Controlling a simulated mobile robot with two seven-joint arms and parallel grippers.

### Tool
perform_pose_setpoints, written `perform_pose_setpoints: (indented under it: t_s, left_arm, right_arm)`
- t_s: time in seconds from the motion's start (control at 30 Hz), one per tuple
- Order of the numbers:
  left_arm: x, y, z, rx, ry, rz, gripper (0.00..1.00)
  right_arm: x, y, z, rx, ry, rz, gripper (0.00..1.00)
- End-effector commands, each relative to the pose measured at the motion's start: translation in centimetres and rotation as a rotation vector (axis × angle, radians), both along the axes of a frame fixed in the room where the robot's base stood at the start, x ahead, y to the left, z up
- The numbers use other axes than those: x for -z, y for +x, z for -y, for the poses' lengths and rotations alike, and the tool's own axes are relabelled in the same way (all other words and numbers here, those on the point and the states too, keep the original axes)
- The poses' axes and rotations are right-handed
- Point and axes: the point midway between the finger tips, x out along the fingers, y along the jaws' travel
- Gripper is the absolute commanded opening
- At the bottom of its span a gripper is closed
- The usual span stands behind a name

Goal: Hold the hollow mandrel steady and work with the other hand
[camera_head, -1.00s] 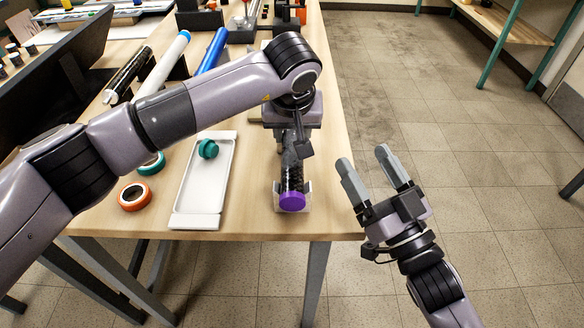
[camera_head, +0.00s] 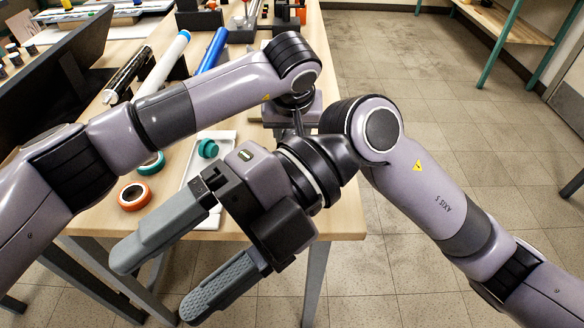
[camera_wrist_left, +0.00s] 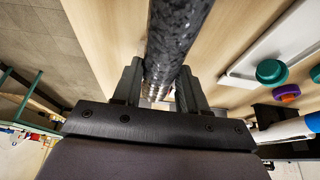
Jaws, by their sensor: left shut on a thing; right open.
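The mandrel (camera_wrist_left: 176,42), a dark tube with a mottled, glossy surface, shows in the left wrist view. My left gripper (camera_wrist_left: 160,88) is shut on it, with one finger on each side. In the head view my left arm reaches over the bench, and its fingers and the mandrel are hidden behind my right arm and gripper. My right gripper (camera_head: 160,281) is open and empty, close to the head camera, its fingers pointing to the lower left across the bench's front edge.
A white tray (camera_head: 229,141) with a teal plug (camera_head: 207,148) lies on the wooden bench, partly covered by my right gripper. An orange roll (camera_head: 133,196) and a teal roll (camera_head: 152,164) lie left of it. Blue (camera_head: 212,50) and white tubes lie behind. The floor at right is open.

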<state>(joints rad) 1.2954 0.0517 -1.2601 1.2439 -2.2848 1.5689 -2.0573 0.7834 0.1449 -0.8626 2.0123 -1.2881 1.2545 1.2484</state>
Motion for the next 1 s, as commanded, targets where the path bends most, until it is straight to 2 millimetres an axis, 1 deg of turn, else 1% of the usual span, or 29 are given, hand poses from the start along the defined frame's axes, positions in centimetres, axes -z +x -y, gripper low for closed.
perform_pose_setpoints:
  t_s: [0.03,0.17,0.27,0.3,0.37,0.5,0.6,0.7,0.87,0.93,1.0]
  left_arm:
    - [0.7,-0.3,0.0,0.001,0.006,-0.016,0.13]
    - [0.7,-0.3,0.0,0.001,0.006,-0.016,0.13]
    - [0.7,-0.3,0.0,0.001,0.006,-0.016,0.13]
    - [0.7,-0.3,0.0,0.001,0.006,-0.016,0.13]
    - [0.7,-0.3,0.0,0.001,0.006,-0.016,0.13]
    - [0.7,-0.3,0.0,0.001,0.006,-0.016,0.13]
    - [0.7,-0.3,0.0,0.001,0.006,-0.016,0.13]
    - [0.7,-0.3,0.0,0.001,0.006,-0.016,0.13]
    - [0.7,-0.3,0.0,0.001,0.006,-0.016,0.13]
    - [0.7,-0.3,0.0,0.001,0.006,-0.016,0.13]
    - [0.7,-0.3,0.0,0.001,0.006,-0.016,0.13]
  right_arm:
    - [1.0,0.0,0.0,-0.013,-0.085,0.084,0.73]
    - [3.7,1.0,0.6,-0.007,-0.312,0.279,0.73]
    - [5.3,2.6,1.5,0.029,-0.488,0.428,0.73]
    - [5.8,3.5,2.0,0.051,-0.558,0.488,0.73]
    - [6.3,4.9,2.9,0.096,-0.661,0.578,0.73]
    - [6.2,8.4,5.0,0.227,-0.874,0.765,0.73]
    - [5.5,10.5,6.3,0.325,-0.988,0.871,0.73]
    - [4.7,12.0,7.4,0.408,-1.066,0.945,0.73]
    - [4.0,13.2,8.3,0.481,-1.127,1.002,0.73]
    - [4.2,13.5,8.4,0.491,-1.136,1.008,0.73]
    - [4.8,13.7,8.5,0.494,-1.139,1.007,0.73]
